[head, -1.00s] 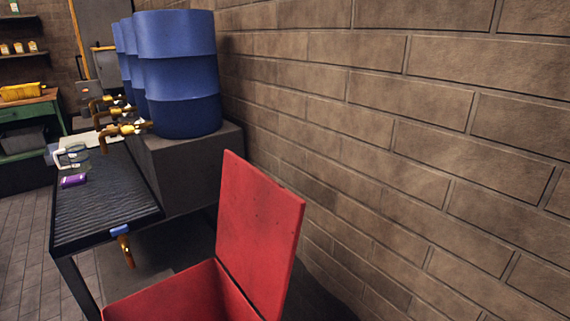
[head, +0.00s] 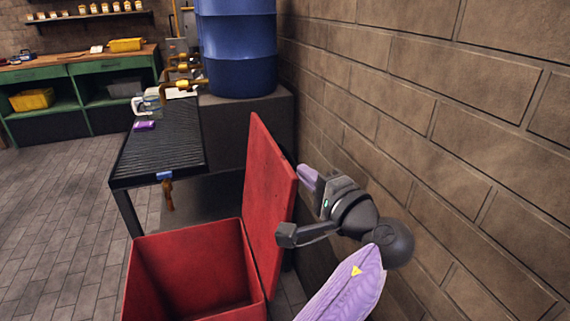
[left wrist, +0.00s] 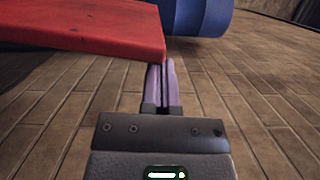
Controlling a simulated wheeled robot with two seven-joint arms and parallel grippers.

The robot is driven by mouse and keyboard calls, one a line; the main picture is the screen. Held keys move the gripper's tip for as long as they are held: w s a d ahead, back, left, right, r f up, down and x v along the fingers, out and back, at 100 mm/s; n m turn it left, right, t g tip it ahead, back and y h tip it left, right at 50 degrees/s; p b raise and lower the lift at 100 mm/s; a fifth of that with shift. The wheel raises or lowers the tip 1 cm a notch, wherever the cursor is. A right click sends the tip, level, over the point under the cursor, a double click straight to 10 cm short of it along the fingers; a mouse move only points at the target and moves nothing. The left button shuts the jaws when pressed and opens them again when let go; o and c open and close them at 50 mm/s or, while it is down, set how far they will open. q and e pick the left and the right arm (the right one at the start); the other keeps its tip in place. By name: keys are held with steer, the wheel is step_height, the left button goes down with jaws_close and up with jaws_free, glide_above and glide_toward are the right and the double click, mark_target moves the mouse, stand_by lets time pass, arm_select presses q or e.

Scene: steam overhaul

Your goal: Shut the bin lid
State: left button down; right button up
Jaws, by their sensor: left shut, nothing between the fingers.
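The red bin (head: 190,260) stands open at the lower middle of the head view, its inside looking empty. Its red lid (head: 268,190) stands upright along the bin's right side; the lid also shows at the upper left of the left wrist view (left wrist: 80,30). My left gripper (head: 306,174) is on the wall side of the lid, close to its far upper edge. In the left wrist view its purple fingers (left wrist: 161,85) are together and empty, beside the lid's edge. I cannot tell whether they touch the lid. My right gripper is not in view.
The brick wall (head: 430,130) runs close along the right, leaving a narrow gap behind the lid. A ribbed drain table (head: 155,150) with a purple item (head: 145,125) and a blue drum (head: 240,50) stand beyond the bin. The floor at left is clear.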

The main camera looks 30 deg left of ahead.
mark_target(272, 148)
arm_select(q)
steer(key=b+x, duration=0.1)
steer(key=x, duration=0.6)
steer(key=shift+w+a+f+b, duration=0.15)
steer(key=shift+a+f+b, duration=0.1)
steer(key=shift+a+b, duration=0.1)
steer(key=shift+w+a+r, duration=0.1)
steer(key=shift+w+a, duration=0.15)
steer(key=shift+a, duration=0.3)
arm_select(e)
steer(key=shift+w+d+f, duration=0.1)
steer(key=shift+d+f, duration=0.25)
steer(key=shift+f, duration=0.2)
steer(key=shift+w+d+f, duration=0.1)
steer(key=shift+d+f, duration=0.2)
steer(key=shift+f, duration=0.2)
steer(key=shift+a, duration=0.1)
